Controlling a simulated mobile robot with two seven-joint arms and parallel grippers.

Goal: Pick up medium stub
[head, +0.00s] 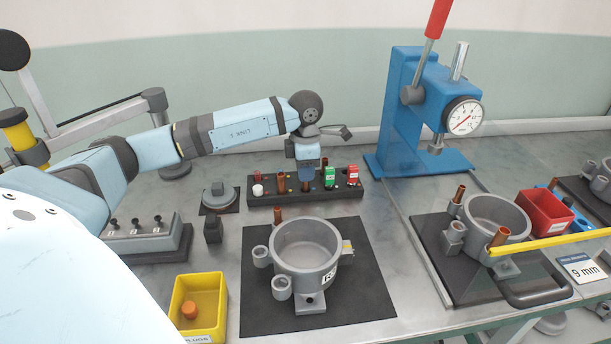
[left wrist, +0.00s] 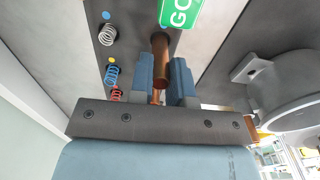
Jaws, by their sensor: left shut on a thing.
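The copper medium stub (left wrist: 161,55) is between the two blue fingers of my left gripper (left wrist: 162,80) in the left wrist view. In the head view my left gripper (head: 306,178) points down over the middle of the black rack (head: 262,200) and is shut on the stub. The stub's lower end (head: 305,187) shows just below the fingers, at the rack. I cannot tell whether it is clear of its hole. Another copper stub (head: 281,184) stands in the rack to the left. My right gripper is not in view.
Green (head: 329,178) and red (head: 353,175) tagged pieces stand close right of the gripper. A grey compressor shell (head: 305,255) sits on a dark mat in front. A blue press (head: 400,110) stands behind right. A yellow bin (head: 180,318) is at front left.

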